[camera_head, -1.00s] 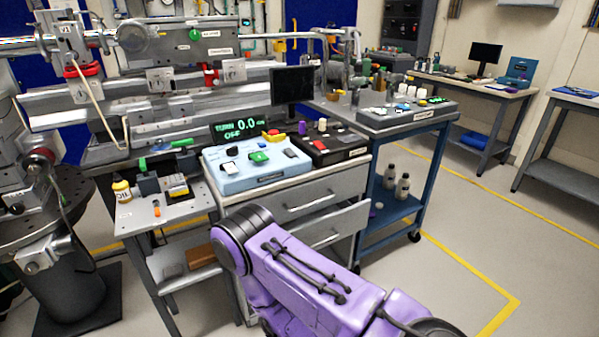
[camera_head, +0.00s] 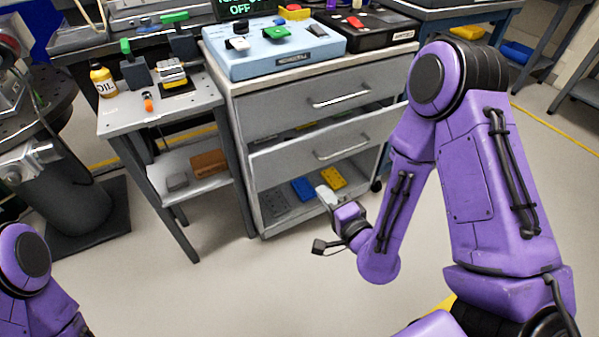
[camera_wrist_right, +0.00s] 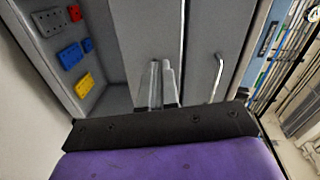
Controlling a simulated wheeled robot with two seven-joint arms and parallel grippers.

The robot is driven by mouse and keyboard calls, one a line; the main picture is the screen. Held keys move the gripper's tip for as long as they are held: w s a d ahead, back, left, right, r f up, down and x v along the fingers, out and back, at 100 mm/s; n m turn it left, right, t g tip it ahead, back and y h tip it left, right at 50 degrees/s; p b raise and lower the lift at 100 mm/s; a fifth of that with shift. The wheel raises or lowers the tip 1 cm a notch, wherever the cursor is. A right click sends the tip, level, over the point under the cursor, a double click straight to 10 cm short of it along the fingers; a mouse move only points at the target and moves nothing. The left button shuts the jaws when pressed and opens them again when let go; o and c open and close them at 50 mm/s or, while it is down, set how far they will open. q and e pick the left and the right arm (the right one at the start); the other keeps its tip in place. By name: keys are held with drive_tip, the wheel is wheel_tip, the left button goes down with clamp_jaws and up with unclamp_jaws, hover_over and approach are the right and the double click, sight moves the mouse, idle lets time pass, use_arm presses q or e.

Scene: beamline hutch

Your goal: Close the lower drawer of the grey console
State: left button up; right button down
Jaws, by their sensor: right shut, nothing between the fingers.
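The grey console (camera_head: 236,130) stands in the middle of the head view, with two drawer fronts. The upper drawer (camera_head: 290,109) sits flush or nearly so. My right gripper (camera_head: 323,192) is shut and empty, low in front of the console, just below the lower drawer front. In the right wrist view its fingertips (camera_wrist_right: 161,68) overlap the lower drawer front (camera_wrist_right: 140,35); contact cannot be told. My left gripper is out of view.
An open bottom compartment holds a blue block (camera_head: 303,188) and a yellow block (camera_head: 333,178). A small side table (camera_head: 125,122) with an oil bottle (camera_head: 103,81) stands left of the console. A light blue control box (camera_head: 270,55) sits on top. Floor in front is clear.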

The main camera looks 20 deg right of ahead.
sight(291, 145)
drive_tip(key=shift+m+t, duration=0.7)
drive_tip(key=w, duration=0.5)
drive_tip(key=w+a+r, duration=0.1)
drive_tip(key=w, duration=0.3)
drive_tip(key=w+r+b, duration=0.1)
drive_tip(key=w, duration=0.4)
drive_tip(key=shift+w+a, duration=0.15)
drive_tip(key=shift+w, duration=0.15)
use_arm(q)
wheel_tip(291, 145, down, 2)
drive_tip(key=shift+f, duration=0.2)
